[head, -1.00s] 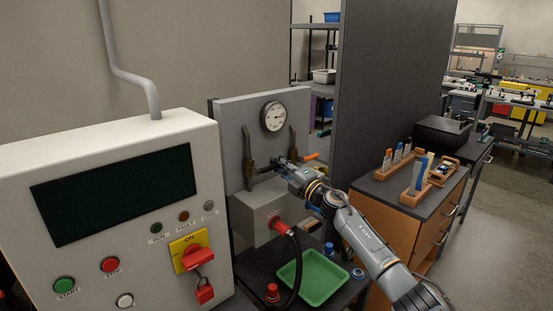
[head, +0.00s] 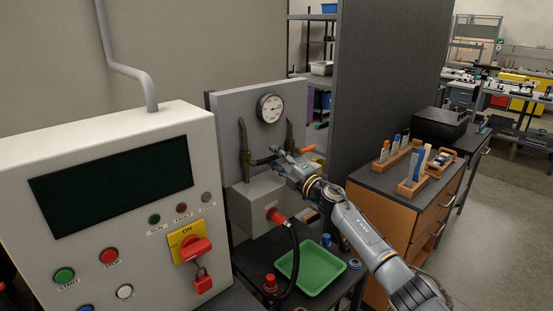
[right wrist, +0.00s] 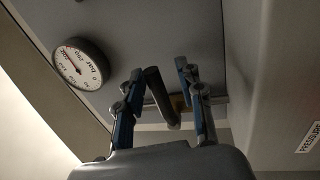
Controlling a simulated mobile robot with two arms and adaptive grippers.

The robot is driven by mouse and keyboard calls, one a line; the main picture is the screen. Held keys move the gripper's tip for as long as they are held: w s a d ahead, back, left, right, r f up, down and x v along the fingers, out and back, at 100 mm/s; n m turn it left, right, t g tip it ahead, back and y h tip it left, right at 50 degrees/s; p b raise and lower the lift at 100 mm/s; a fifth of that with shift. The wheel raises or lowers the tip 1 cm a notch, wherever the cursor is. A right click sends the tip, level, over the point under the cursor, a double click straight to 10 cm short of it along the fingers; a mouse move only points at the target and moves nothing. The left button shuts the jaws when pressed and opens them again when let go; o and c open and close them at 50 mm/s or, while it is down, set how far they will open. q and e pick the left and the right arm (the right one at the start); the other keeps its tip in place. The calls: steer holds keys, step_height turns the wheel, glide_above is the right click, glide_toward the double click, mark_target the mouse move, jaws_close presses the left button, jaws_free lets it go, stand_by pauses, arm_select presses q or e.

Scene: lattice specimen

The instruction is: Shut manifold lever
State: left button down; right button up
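The grey manifold panel (head: 225,112) stands behind the white control cabinet, with two upright pipes joined by brown fittings. A dark lever (head: 264,161) runs from the left fitting toward my right gripper (head: 279,153). In the right wrist view my right gripper (right wrist: 159,72) is open. A dark bar (right wrist: 160,97), apparently the lever, stands between its fingers with gaps on both sides. An orange handle (head: 306,149) shows just right of the gripper; its mounting is partly hidden. My left gripper is out of view.
A round gauge (head: 269,108) sits above the lever, also in the right wrist view (right wrist: 80,62). Below are a grey box (head: 246,205) with a red connector and hose, and a green tray (head: 310,267). A wooden cabinet (head: 407,222) with racks stands at right.

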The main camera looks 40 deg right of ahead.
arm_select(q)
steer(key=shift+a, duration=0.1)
arm_select(e)
steer(key=shift+r, duration=0.1)
steer(key=v, duration=1.2)
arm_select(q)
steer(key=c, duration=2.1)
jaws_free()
